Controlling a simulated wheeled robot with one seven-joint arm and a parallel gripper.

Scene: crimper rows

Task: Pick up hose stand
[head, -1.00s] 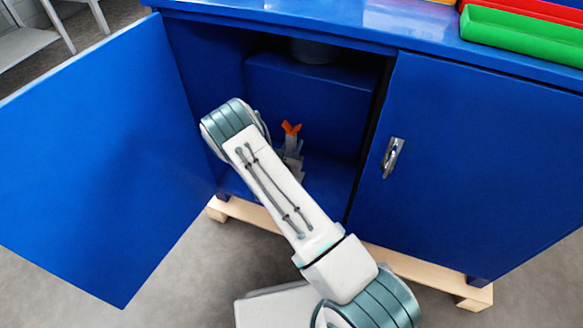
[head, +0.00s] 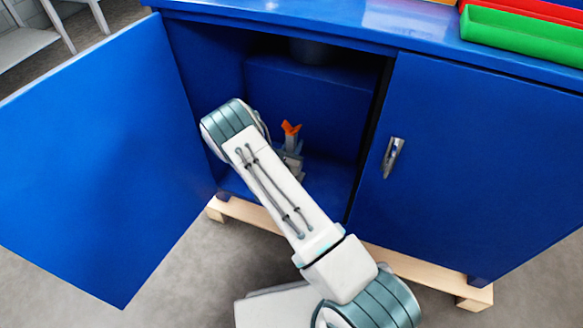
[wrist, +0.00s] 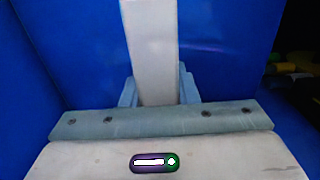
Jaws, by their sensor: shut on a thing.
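The hose stand shows in the head view as a small orange forked top (head: 291,128) on a grey body, inside the open left compartment of the blue cabinet. In the wrist view a pale grey upright post (wrist: 149,45), which looks like part of the stand, rises between the fingers. My gripper (wrist: 157,90) is shut on this post. In the head view my gripper is mostly hidden behind my arm. The stand's base is hidden, so I cannot tell whether it touches the compartment floor.
The blue cabinet's left door (head: 90,150) stands wide open; its right door (head: 475,170) is closed. A dark round object (head: 312,50) is high in the compartment. A green bin (head: 525,35) sits on top. Blue walls lie close around my gripper.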

